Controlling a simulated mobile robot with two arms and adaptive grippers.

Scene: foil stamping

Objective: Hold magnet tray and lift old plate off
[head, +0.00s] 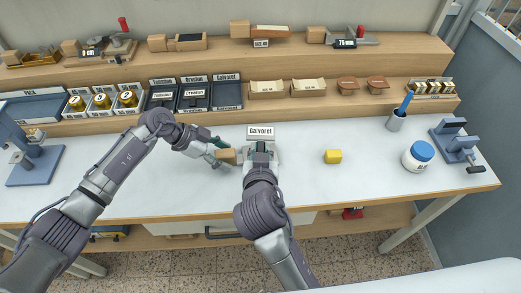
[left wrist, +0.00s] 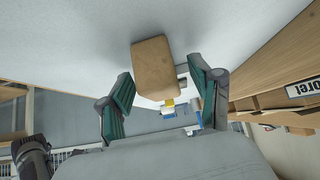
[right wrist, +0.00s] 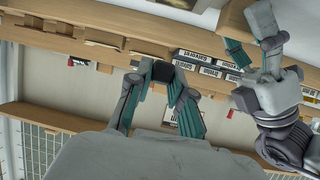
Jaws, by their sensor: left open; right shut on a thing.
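A pale tray or plate labelled "Galvoret" (head: 261,132) stands on the white bench, partly hidden behind my right gripper (head: 261,149). In the right wrist view my right gripper is shut on a small dark piece (right wrist: 162,72). I cannot tell whether that piece is part of the plate or the tray. My left gripper (head: 221,150) is open beside a tan wooden block (head: 228,156), just left of the labelled piece. In the left wrist view the wooden block (left wrist: 154,66) shows between and beyond the open fingertips; I cannot tell if they touch it.
A blue press (head: 33,160) stands left. Shelves with labelled trays (head: 227,94) run along the back. The bench between yellow block and jar is clear.

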